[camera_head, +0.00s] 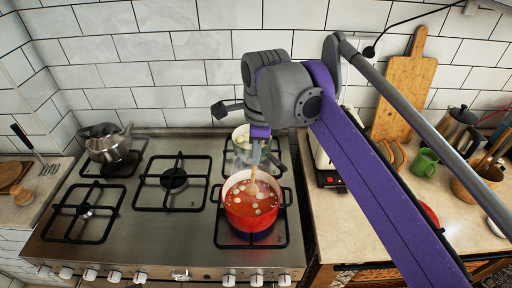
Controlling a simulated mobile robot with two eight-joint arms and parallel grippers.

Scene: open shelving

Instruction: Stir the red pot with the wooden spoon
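The red pot (237,219) stands on the front right burner of the stove, filled with red soup with pale round pieces floating in it. The wooden spoon (253,181) stands roughly upright with its lower end in the soup, near the back of the pot. My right gripper (256,158) comes down over the pot and appears shut on the spoon's upper part. The fingers are small, and the spoon's top is hidden by the gripper. My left gripper is not in view.
A pale pot (238,140) stands behind the red pot, partly hidden by my arm. A metal kettle (110,148) sits on the back left burner. The right counter holds a cutting board (404,85), green mug (425,162) and wooden utensil holder (474,188). The left and middle burners in front are empty.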

